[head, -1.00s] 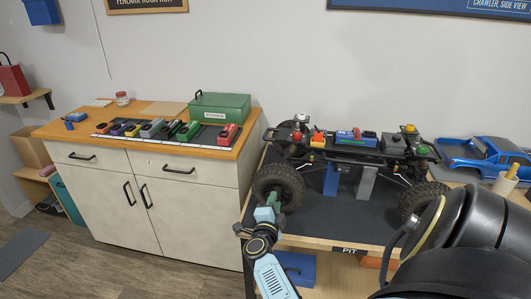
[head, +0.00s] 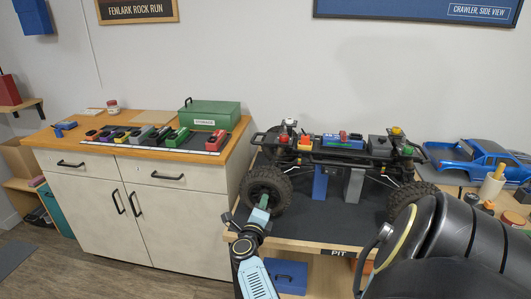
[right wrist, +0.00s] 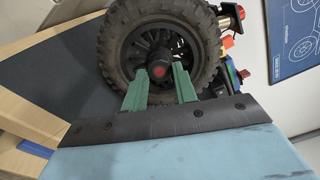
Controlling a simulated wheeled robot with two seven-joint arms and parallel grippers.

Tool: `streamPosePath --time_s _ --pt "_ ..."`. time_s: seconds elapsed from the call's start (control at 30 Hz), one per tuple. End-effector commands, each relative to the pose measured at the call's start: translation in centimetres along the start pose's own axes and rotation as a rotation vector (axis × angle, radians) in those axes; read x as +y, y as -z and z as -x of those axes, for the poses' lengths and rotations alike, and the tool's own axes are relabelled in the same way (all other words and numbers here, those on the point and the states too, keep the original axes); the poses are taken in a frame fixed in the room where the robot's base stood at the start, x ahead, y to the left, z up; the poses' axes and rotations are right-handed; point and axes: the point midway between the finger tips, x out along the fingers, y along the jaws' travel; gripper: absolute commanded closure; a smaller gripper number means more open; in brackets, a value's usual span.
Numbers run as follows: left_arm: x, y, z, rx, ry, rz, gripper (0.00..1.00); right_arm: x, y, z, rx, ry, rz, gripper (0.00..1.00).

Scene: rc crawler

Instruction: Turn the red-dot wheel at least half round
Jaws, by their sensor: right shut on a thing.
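The red-dot wheel (head: 282,190) is the near-left wheel of the crawler (head: 350,148), a black chassis raised on a blue and a grey stand. In the right wrist view the wheel (right wrist: 112,45) has a dark spoked rim and a red dot (right wrist: 158,71) on its hub. My right gripper (head: 264,202) is at the face of this wheel. In the right wrist view its green fingers (right wrist: 160,78) straddle the hub, shut on it. The exact contact is partly hidden. My left gripper is not in view.
The crawler stands on a dark-matted bench (head: 315,217) with a wooden edge. A blue body shell (head: 475,158) lies on the right. A cabinet (head: 150,200) on the left carries a green box (head: 208,115) and a row of coloured items. A blue box (head: 290,275) sits below the bench.

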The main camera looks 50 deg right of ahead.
Motion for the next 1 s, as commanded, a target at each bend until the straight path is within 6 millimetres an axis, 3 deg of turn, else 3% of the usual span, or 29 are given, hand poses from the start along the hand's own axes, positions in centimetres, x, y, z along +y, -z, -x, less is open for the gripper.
streamPosePath --time_s 0.47,0.5,0.67,1.0 --pt "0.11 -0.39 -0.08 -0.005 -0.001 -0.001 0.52 -0.04 -0.14 -0.03 -0.001 0.002 -0.016 1.0" --pt "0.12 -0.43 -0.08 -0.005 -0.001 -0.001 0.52 -0.04 -0.14 -0.03 -0.001 0.002 -0.016 0.7" --pt "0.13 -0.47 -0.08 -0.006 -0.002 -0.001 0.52 -0.01 -0.17 0.0 -0.002 0.001 -0.016 0.5" --pt "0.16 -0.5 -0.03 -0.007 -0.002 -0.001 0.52 0.15 -0.35 0.4 -0.004 -0.002 -0.015 0.5"
